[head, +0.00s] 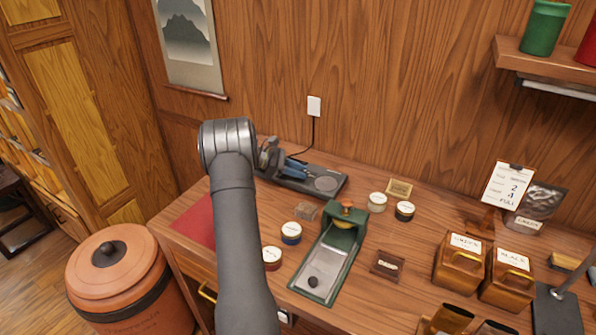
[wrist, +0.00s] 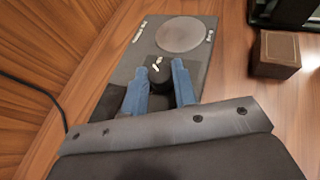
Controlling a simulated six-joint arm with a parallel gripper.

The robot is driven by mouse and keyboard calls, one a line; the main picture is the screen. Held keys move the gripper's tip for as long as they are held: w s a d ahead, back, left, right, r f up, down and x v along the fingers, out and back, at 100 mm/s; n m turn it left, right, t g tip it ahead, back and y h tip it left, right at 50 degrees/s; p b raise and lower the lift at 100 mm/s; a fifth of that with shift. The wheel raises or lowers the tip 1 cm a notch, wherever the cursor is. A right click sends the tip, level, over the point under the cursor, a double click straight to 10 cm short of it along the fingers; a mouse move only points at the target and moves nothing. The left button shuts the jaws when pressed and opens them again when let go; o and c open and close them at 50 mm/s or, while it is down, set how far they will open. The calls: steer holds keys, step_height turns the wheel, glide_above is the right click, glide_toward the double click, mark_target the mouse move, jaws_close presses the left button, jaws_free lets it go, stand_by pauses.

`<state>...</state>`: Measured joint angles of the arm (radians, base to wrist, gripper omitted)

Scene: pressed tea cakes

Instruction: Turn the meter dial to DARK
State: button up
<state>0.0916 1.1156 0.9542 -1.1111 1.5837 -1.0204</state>
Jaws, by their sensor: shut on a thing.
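The meter is a flat dark grey device with a round grey plate. It lies at the back of the desk in the head view (head: 337,190) and fills the upper middle of the wrist view (wrist: 205,60). Its black dial (wrist: 160,74) has small pale marks on top. My gripper (wrist: 157,84) has its two blue fingers on either side of the dial and is shut on it. Small white labels sit on the meter near the plate, too blurred to read. In the head view my gripper (head: 290,163) is over the meter's left end, and the dial is hidden.
A black cable runs from the meter to a wall outlet (head: 314,106). A green press (head: 345,235), small round tins (head: 291,233) and a brown block (head: 387,264) stand nearer the front. Wooden boxes (head: 460,262) are at right. The wood wall is close behind.

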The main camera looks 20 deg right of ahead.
steer(key=o, duration=1)
steer(key=v, duration=1.7)
steer(key=shift+a+r, duration=0.15)
